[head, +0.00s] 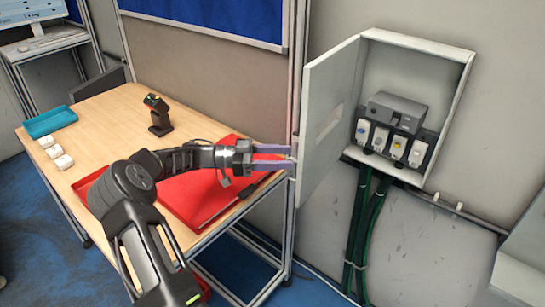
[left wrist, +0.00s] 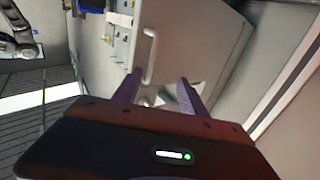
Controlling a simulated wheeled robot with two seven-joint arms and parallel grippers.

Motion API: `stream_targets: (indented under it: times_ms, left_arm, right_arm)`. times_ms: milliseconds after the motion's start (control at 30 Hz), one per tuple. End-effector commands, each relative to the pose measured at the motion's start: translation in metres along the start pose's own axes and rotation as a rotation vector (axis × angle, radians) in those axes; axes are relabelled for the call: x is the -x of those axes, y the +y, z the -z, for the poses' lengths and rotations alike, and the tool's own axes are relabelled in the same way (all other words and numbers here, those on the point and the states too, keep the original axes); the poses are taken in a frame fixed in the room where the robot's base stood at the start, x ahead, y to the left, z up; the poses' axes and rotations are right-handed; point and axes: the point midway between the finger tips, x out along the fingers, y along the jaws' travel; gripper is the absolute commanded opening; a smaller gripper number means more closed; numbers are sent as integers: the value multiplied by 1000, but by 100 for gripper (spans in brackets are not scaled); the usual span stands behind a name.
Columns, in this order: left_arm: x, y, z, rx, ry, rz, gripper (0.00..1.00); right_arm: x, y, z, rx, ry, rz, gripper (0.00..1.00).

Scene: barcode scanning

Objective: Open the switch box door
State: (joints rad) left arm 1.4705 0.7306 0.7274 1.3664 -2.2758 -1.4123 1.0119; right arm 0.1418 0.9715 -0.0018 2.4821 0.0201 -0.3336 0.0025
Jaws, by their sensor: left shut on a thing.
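The grey switch box (head: 455,110) hangs on the wall at the right in the head view. Its door (head: 328,85) stands wide open, swung out to the left. Inside are several white switches (head: 398,147) and a dark grey block (head: 396,108). My left gripper (head: 291,157) is at the free edge of the door near its lower corner, its purple fingers shut on that edge. In the left wrist view the fingers (left wrist: 157,92) reach toward the light grey door (left wrist: 190,40); the exact contact is hard to see. My right gripper is not in view.
A wooden table (head: 115,120) with a red tray (head: 205,200), a barcode scanner (head: 158,115), a teal tray (head: 50,121) and small white boxes stands at the left. A metal post (head: 297,90) rises close to the door edge. Green cables (head: 366,225) hang below the box.

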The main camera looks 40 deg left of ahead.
Motion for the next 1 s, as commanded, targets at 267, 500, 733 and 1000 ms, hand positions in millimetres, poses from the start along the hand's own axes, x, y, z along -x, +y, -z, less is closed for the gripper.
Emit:
stream_targets:
  times_ms: [267,500,733,1000]
  left_arm:
    - [19,-3,2,-2,9,11,30]
    - [53,-1,1,-3,10,10,30]
    - [67,2,-3,-1,10,-8,30]
    - [79,2,0,-3,3,1,30]
  right_arm:
    - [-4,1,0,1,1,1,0]
    - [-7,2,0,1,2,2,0]
    - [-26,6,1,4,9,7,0]
    - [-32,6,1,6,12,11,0]
